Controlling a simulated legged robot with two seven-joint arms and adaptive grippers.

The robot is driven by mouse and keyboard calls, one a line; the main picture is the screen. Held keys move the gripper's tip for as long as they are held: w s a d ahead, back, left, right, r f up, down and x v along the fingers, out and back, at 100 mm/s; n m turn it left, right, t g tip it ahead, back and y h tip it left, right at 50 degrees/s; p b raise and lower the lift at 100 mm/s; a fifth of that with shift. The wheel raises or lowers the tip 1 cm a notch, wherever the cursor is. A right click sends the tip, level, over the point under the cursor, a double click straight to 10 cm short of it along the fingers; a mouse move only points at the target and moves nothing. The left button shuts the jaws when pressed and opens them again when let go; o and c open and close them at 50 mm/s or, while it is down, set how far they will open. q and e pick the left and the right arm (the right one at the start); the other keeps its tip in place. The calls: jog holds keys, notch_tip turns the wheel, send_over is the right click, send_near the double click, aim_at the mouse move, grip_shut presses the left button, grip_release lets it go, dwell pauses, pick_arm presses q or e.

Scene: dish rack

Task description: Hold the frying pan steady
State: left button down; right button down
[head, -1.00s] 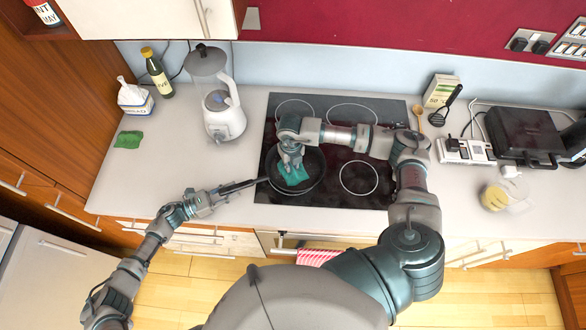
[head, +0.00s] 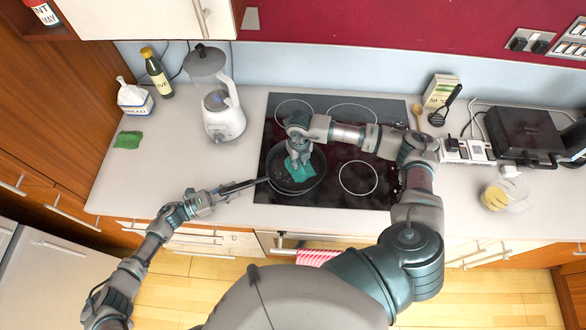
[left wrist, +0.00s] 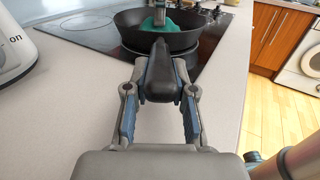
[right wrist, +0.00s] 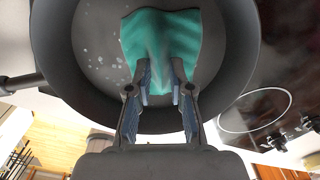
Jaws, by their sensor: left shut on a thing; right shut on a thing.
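A black frying pan (head: 283,187) sits on the hob at its front left, with its handle pointing left. My left gripper (head: 222,190) is shut on the pan's handle, and the handle (left wrist: 158,72) lies between its fingers in the left wrist view. A teal cloth (head: 301,171) is inside the pan. My right gripper (head: 297,158) reaches down into the pan and is shut on the cloth, which also shows in the right wrist view (right wrist: 160,40). Pale specks show on the pan's inner bottom (right wrist: 95,50) to the left of the cloth.
The black hob (head: 345,200) lies under the pan. A blender (head: 222,120) stands left of the hob, and a green sponge (head: 128,140) lies farther left. A wooden spoon (head: 417,113) and a socket strip (head: 465,151) are to the right.

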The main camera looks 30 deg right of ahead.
pick_arm(q)
jog(key=shift+r, duration=0.1)
pick_arm(e)
jog(key=shift+d+f, duration=0.1)
jog(key=shift+d, duration=0.6)
pick_arm(q)
jog(key=shift+w+a, duration=0.1)
pick_arm(e)
jog(key=shift+a, duration=2.1)
jog(key=shift+s+a, duration=0.1)
jog(key=shift+a, duration=1.55)
jog(key=shift+d+r, duration=0.25)
jog(key=shift+d, duration=0.55)
jog(key=shift+d+r, duration=0.25)
jog(key=shift+d, duration=0.55)
jog(key=shift+d+r, duration=0.15)
jog(key=shift+d, duration=0.15)
notch_tip(320, 180, up, 10)
pick_arm(q)
jog(key=c, duration=0.9)
grip_release()
